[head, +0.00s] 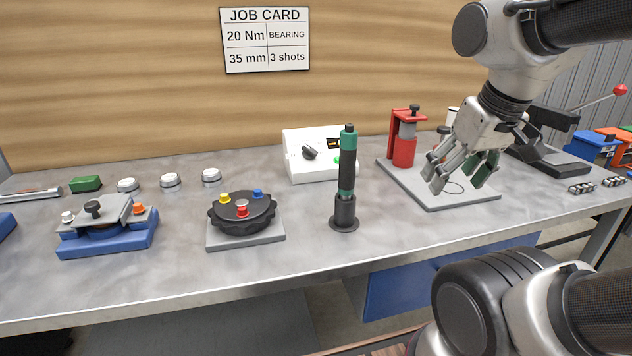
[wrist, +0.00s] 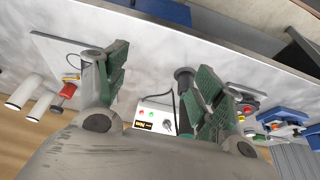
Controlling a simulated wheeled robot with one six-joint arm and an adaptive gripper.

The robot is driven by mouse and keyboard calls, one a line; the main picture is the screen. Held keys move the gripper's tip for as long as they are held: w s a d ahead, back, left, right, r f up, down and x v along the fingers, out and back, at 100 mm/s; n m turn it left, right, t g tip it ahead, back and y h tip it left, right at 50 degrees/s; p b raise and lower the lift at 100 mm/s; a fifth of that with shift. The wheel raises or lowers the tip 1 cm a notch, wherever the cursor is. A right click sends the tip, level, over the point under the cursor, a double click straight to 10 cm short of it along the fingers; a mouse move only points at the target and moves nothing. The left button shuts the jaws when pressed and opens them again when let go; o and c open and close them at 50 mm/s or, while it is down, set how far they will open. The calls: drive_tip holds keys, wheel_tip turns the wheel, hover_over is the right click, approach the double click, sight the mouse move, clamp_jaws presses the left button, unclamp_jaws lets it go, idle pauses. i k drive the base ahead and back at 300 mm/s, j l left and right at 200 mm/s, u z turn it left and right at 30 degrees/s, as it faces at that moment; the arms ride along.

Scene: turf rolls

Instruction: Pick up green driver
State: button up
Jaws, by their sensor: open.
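The green driver (head: 347,172) stands upright in a dark round holder (head: 344,215) near the middle of the bench in the head view. It has a black grip band and green ends. My gripper (head: 460,175) is open and empty, to the right of the driver and apart from it, above the grey plate. In the wrist view my open gripper's green-padded fingers (wrist: 160,82) frame the bench. A dark round part (wrist: 184,76), which looks like the holder, shows beside the right finger; that finger seems to hide most of the driver.
A white box with a knob (head: 320,156) stands behind the driver. A black round fixture with coloured buttons (head: 242,210) is to its left. A grey plate (head: 465,196) with a red press (head: 403,150) is to its right. The bench's front strip is clear.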

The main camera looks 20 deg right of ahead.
sight(349, 136)
drive_tip(key=l, duration=0.75)
drive_tip(key=i+l+z, duration=0.15)
drive_tip(key=l, duration=1.3)
drive_tip(key=i+z, duration=0.05)
